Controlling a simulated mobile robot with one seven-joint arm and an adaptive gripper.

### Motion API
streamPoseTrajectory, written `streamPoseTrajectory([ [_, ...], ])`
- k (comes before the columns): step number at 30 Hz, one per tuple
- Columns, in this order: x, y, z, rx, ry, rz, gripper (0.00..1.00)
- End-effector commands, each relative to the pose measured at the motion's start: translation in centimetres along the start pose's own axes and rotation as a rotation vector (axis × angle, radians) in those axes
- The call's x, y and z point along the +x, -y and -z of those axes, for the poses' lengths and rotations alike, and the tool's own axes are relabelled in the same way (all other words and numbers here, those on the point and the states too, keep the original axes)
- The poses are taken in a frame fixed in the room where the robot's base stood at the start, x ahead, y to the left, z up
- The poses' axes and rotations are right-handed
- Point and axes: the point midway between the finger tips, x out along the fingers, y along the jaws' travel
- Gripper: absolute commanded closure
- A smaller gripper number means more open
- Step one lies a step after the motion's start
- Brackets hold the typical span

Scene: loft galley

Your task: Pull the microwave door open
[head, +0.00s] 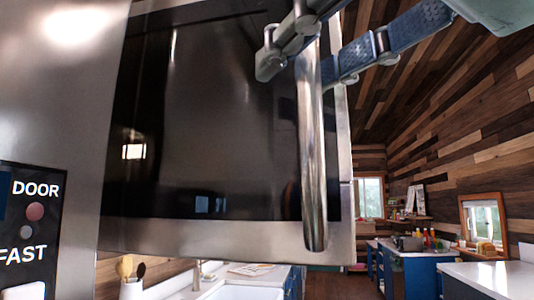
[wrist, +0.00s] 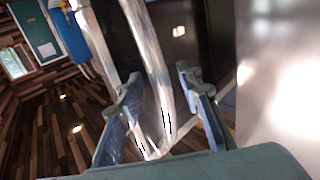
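The microwave door (head: 200,120) fills the middle of the head view, a dark glass panel in a steel frame. Its handle (head: 313,160) is an upright polished steel bar on the right side of the door. My gripper (head: 303,72) is at the upper part of the handle, with one finger on each side of the bar. In the wrist view the handle (wrist: 150,60) runs between the fingers of my gripper (wrist: 158,82), with visible gaps, so it looks open around the bar. I cannot tell whether the door is slightly ajar.
A steel panel with a black control strip (head: 32,230) is at the left. Below are a white sink (head: 248,291) and a utensil holder (head: 131,289). A blue-sided counter (head: 415,275) stands at the right, before a wood-plank wall (head: 440,140).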

Motion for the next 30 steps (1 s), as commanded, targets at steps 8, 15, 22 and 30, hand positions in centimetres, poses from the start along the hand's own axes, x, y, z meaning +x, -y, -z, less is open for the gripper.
streamPoseTrajectory([
  [8,0.1,0.1,0.3,0.001,0.002,0.002,0.67],
  [15,0.2,0.0,2.7,0.000,0.002,0.002,0.67],
  [22,0.2,-0.1,5.5,0.001,0.001,0.002,0.67],
  [30,0.2,-0.1,8.2,0.000,0.001,0.001,0.67],
])
